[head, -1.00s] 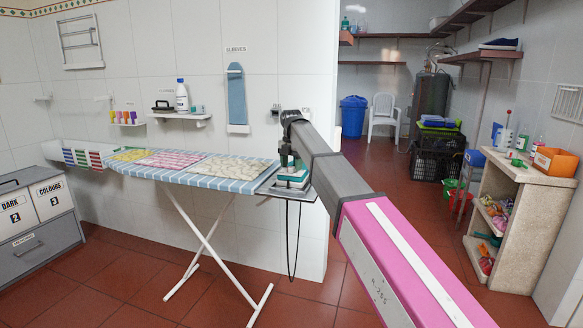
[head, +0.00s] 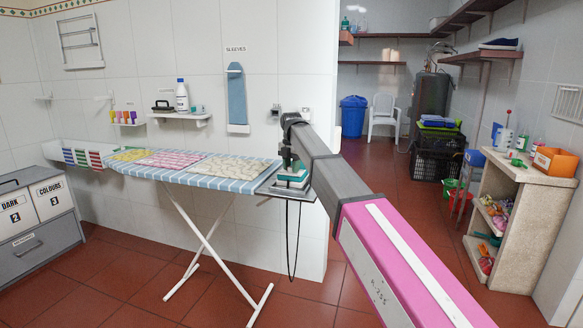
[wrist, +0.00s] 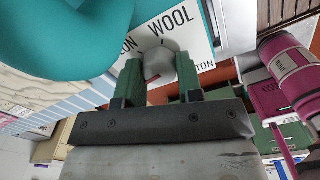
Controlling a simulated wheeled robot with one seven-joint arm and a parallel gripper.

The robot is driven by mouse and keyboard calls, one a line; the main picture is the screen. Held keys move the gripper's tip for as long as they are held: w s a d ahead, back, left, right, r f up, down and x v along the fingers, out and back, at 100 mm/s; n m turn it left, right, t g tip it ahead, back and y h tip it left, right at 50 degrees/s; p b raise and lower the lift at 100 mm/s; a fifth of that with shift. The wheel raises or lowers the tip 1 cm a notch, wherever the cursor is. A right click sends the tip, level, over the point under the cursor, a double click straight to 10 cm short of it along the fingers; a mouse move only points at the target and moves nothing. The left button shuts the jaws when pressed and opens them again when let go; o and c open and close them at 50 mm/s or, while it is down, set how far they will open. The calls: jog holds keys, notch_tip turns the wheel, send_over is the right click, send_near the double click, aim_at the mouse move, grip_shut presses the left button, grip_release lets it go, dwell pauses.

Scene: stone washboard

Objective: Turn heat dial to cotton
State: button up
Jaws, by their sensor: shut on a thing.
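The iron (head: 293,177) is teal and stands at the right end of the ironing board (head: 222,183). In the wrist view its teal body (wrist: 60,40) fills the upper left. A white label plate (wrist: 205,45) reads WOOL, with parts of other words ending in ON and TON. The grey heat dial (wrist: 158,66) sits at the plate's lower edge. My gripper (wrist: 158,72) has its two green fingers closed on either side of the dial. The dial's pointer is not clear to me. In the head view my gripper (head: 288,160) is small and dark just above the iron.
Patterned cloths (head: 232,167) lie on the board, left of the iron. A dark cord (head: 290,240) hangs below the board's right end. A wall shelf with a white bottle (head: 181,97) is behind the board. Red floor is free to the right, before a shelf unit (head: 512,225).

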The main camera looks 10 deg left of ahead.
jog(key=shift+m, duration=2.7)
jog(key=o, duration=0.9)
jog(key=shift+r, duration=0.15)
notch_tip(320, 180, up, 10)
jog(key=shift+r, duration=0.25)
